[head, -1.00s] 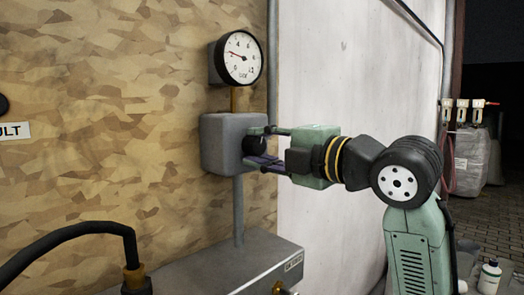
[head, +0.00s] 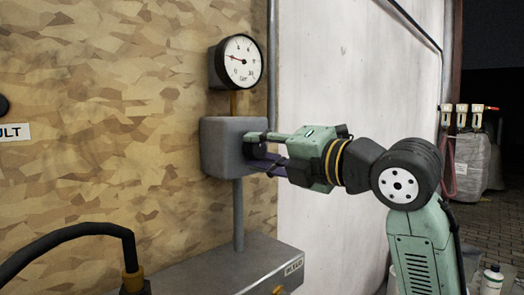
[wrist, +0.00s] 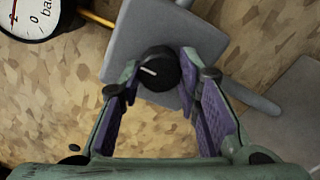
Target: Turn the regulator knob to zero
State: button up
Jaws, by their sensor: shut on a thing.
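The regulator knob (wrist: 157,69) is black and round with a white mark, on the front of a grey box (wrist: 205,38). In the wrist view it sits between the purple-padded fingers of my gripper (wrist: 158,80), which is shut on it; the right finger is close against its side. In the head view my gripper (head: 262,148) reaches the right face of the grey box (head: 222,146), and its fingers mostly hide the knob. A round white gauge (head: 239,62) with a red needle is above the box. The needle points to the left, up slightly. Part of the gauge also shows in the wrist view (wrist: 30,15).
A grey pipe (head: 238,210) runs from the box down to a grey cabinet (head: 205,268). A black hose (head: 70,235) curves at the lower left. A white wall panel (head: 345,100) stands behind my arm. Wrapped goods (head: 470,160) stand at the far right.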

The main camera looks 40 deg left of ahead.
jog(key=shift+s+f, duration=0.1)
jog(key=o, duration=1.1)
jog(key=shift+o, duration=0.2)
jog(key=shift+d, duration=0.1)
jog(key=d, duration=1.1)
jog(key=shift+s+d, duration=0.4)
